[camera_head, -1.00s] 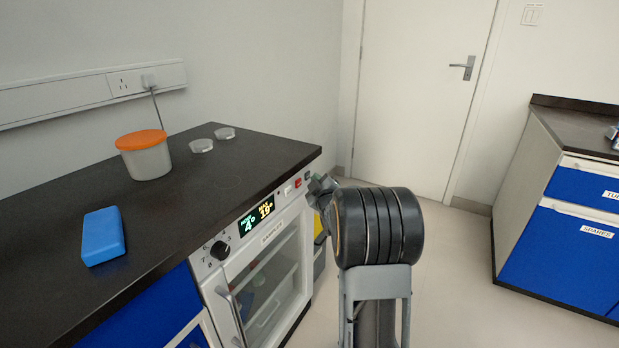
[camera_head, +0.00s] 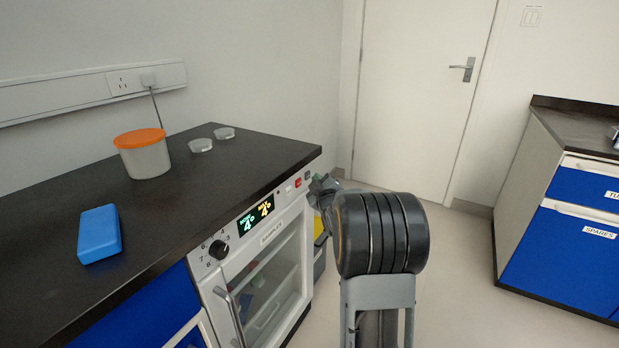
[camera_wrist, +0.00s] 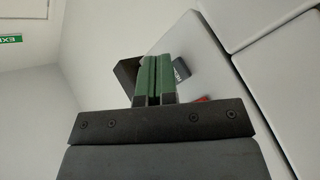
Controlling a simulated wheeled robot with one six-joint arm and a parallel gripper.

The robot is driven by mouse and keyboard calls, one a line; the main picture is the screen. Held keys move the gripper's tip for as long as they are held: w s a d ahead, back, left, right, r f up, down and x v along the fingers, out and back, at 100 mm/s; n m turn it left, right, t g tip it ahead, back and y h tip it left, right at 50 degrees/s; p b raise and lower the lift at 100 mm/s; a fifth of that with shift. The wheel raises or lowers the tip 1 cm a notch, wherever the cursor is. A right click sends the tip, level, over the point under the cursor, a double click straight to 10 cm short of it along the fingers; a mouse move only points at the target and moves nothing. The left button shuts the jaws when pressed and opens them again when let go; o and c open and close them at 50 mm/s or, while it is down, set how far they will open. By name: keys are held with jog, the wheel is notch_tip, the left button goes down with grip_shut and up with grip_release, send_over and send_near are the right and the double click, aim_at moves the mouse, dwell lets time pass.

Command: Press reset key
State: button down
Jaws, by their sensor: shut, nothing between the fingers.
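The white appliance under the counter has a front panel with a lit display (camera_head: 257,215), showing 4 on the left and 4 on the right. At the panel's right end are a red key (camera_head: 298,183) and a dark grey key (camera_head: 308,175). In the wrist view the dark key (camera_wrist: 183,69) carries partly hidden white lettering starting with R, and the red key (camera_wrist: 202,99) shows only in part. My gripper (camera_wrist: 157,58) is shut and empty, its green fingers together beside the dark key. I cannot tell whether they touch it. In the head view my arm partly hides the gripper (camera_head: 321,183).
A black knob (camera_head: 218,249) and a door handle (camera_head: 230,315) stick out from the appliance front. On the dark counter are a blue box (camera_head: 99,233), an orange-lidded tub (camera_head: 144,153) and two small clear dishes. Open floor lies to the right.

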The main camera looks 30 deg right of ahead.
jog(key=shift+s+d, duration=0.1)
jog(key=shift+s+d+b, duration=0.2)
jog(key=shift+s+d, duration=0.25)
jog(key=shift+s, duration=0.4)
jog(key=shift+s+d+b, duration=0.25)
jog(key=shift+s+d, duration=0.2)
jog(key=shift+s, duration=0.4)
jog(key=shift+s+d+b, duration=0.2)
jog(key=shift+s+d, duration=0.25)
jog(key=shift+s, duration=0.4)
jog(key=s+a+r+m+g+y+p, duration=0.1)
jog(key=s+a+r+m+g+p, duration=0.15)
jog(key=a+r+p, duration=0.55)
jog(key=s+a+r+m+g+p, duration=0.2)
jog(key=a+r+g+p, duration=0.2)
jog(key=a+r+p, duration=0.45)
jog(key=s+a+r+g+y+p, duration=0.1)
jog(key=s+a+r+g+p, duration=0.1)
jog(key=s+a+r+p, duration=0.1)
jog(key=s+a+r+m+g+y+p, duration=0.1)
jog(key=s+a+r+g+y+p, duration=0.1)
jog(key=s+p, duration=0.6)
jog(key=s+a+r+g+y+p, duration=0.1)
jog(key=s+a+r+g+p, duration=0.2)
jog(key=s+a+p, duration=0.3)
jog(key=shift+s+a+r+m+g, duration=0.15)
jog(key=shift+a+r+m+g, duration=0.2)
jog(key=shift+r, duration=0.15)
